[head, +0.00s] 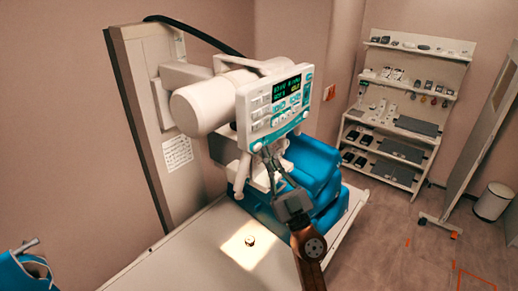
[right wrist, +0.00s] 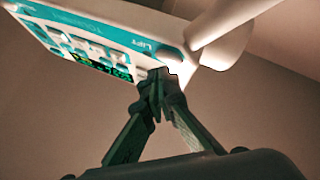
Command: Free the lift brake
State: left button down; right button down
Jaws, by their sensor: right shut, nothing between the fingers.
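The x-ray tube head carries a white and teal control panel (head: 275,105) with a lit display and rows of buttons. The panel also shows in the right wrist view (right wrist: 85,40), where the word LIFT is printed near its edge. A small white knob (head: 256,147) sits at the panel's lower left corner. My right gripper (head: 268,152) reaches up from below, fingers shut and empty, with the tips close to this corner. In the right wrist view the fingertips (right wrist: 157,85) are just below the LIFT end. They partly hide that edge, and I cannot tell whether they touch it. My left gripper is out of view.
The tube head hangs on a tall column (head: 140,120) above a white table (head: 175,262) with a lit patch and a small object on it. Blue cushions (head: 312,160) lie behind my right gripper. Shelves (head: 405,125) and a bin (head: 492,202) stand at right.

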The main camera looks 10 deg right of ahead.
jog(key=shift+a, duration=0.1)
jog(key=shift+w+a, duration=0.2)
jog(key=shift+w, duration=0.1)
dwell(0.4)
jog(key=shift+s+d+p, duration=0.35)
jog(key=shift+s+p, duration=0.05)
dwell(0.3)
jog(key=shift+s+d+p, duration=1.5)
jog(key=shift+s+d, duration=0.6)
